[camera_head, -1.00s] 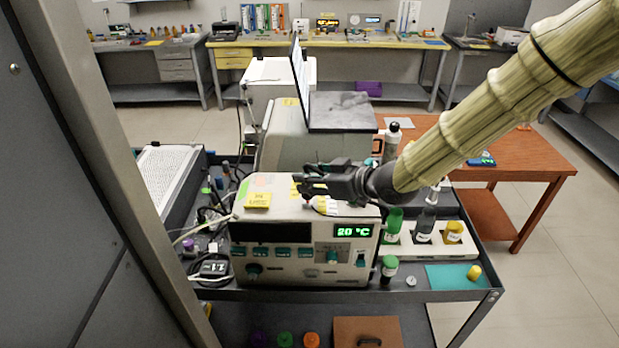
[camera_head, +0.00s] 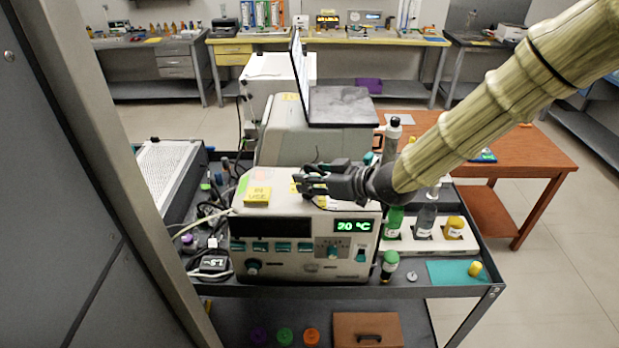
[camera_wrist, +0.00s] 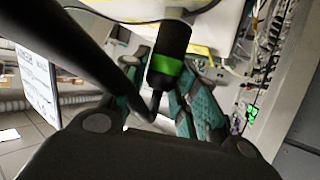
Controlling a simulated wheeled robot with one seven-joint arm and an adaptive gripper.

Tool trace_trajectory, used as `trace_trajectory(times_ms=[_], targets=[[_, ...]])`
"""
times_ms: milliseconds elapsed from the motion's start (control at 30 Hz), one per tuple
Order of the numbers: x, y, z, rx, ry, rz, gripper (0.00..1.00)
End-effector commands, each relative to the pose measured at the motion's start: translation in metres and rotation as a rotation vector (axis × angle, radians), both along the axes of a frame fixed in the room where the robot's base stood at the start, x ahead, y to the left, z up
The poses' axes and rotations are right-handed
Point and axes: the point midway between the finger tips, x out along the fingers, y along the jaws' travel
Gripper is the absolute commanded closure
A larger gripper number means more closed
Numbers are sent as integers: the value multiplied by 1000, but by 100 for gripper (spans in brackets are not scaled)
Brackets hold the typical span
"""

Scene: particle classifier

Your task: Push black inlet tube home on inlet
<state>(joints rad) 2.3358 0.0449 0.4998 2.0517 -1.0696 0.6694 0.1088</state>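My gripper (camera_head: 300,184) is over the top of the cream instrument with the green 20 °C display (camera_head: 305,264). In the wrist view its two teal finger pads (camera_wrist: 166,84) converge on either side of a black cylindrical end with a green band (camera_wrist: 169,52), which looks like the end of the black inlet tube. The pads seem shut on it, though the end hides their tips. A thin dark bent piece runs below it. A thin black curve (camera_head: 317,157) shows above my gripper in the head view. The inlet cannot be made out, nor whether the end touches it.
An open laptop (camera_head: 340,105) stands on a grey unit behind. A rack with bottles (camera_head: 425,236) and a green-capped bottle (camera_head: 389,266) are at right. A teal mat (camera_head: 450,272) lies front right.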

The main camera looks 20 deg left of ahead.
Motion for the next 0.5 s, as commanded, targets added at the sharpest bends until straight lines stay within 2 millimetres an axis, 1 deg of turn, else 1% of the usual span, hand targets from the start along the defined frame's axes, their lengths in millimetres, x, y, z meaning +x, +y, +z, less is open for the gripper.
trace_trajectory(times_ms=[33, 100, 133, 500], targets=[[0, 0, -1, -1, 0, 0, 63], [0, 0, 0, -1, 0, 0, 50], [0, 0, 0, -1, 0, 0, 46], [-1, -2, 1, 0, 0, 0, 46]])
